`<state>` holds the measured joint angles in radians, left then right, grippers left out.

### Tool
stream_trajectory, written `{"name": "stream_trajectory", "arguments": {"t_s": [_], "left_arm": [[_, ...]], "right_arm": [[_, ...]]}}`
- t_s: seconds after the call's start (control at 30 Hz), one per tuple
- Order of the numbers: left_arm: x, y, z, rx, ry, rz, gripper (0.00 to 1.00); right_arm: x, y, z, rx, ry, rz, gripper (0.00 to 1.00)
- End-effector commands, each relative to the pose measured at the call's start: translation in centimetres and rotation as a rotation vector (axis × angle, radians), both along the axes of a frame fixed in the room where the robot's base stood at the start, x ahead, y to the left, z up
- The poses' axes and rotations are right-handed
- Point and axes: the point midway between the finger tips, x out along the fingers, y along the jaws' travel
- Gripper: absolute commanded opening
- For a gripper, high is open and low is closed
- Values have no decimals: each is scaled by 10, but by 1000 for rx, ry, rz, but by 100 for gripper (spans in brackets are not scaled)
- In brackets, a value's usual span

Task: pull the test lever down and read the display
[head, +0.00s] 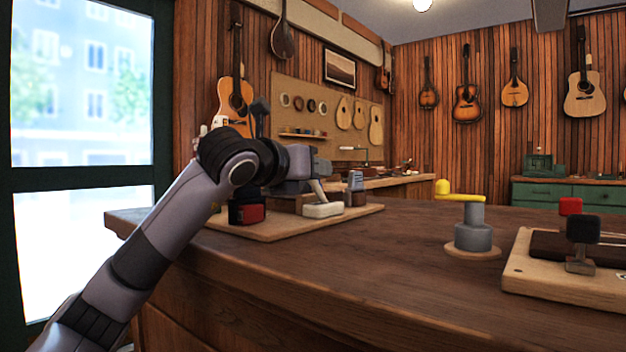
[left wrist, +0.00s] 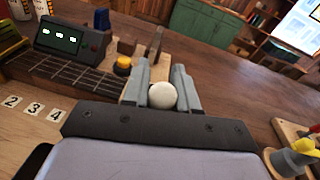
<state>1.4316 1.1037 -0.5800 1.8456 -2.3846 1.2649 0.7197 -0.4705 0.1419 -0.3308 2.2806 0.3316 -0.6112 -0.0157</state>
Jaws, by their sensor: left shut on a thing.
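The test lever's round white knob (left wrist: 162,96) sits between the fingers of my left gripper (left wrist: 160,88) in the left wrist view, and the gripper is shut on it. In the head view my left gripper (head: 320,167) is above a pale lever arm (head: 317,189) that rises at a tilt from a white base; the knob is hidden there. The display (left wrist: 60,39) is a dark box with three small lit marks, upper left in the left wrist view. The marks are too small to read. My right gripper is not in view.
The lever stands on a wooden board (head: 270,231) on the brown counter (head: 390,235). A grey post with a yellow crank (head: 472,228) stands to the right. Bare counter lies between.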

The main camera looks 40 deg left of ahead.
Motion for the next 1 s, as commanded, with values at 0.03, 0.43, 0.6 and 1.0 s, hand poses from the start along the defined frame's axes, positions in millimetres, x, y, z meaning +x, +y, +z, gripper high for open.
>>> {"name": "stream_trajectory", "arguments": {"t_s": [0.03, 0.43, 0.6, 1.0], "left_arm": [[0, 0, 0, -2, -7, 0, 0], [-1, 0, 1, -1, -11, 0, 0], [-1, 0, 1, -1, -9, 0, 49], [-17, -2, 2, 0, -9, -1, 49]], "right_arm": [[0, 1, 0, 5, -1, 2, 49], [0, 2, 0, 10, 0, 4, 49], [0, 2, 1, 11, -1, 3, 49], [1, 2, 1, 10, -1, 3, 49]]}}
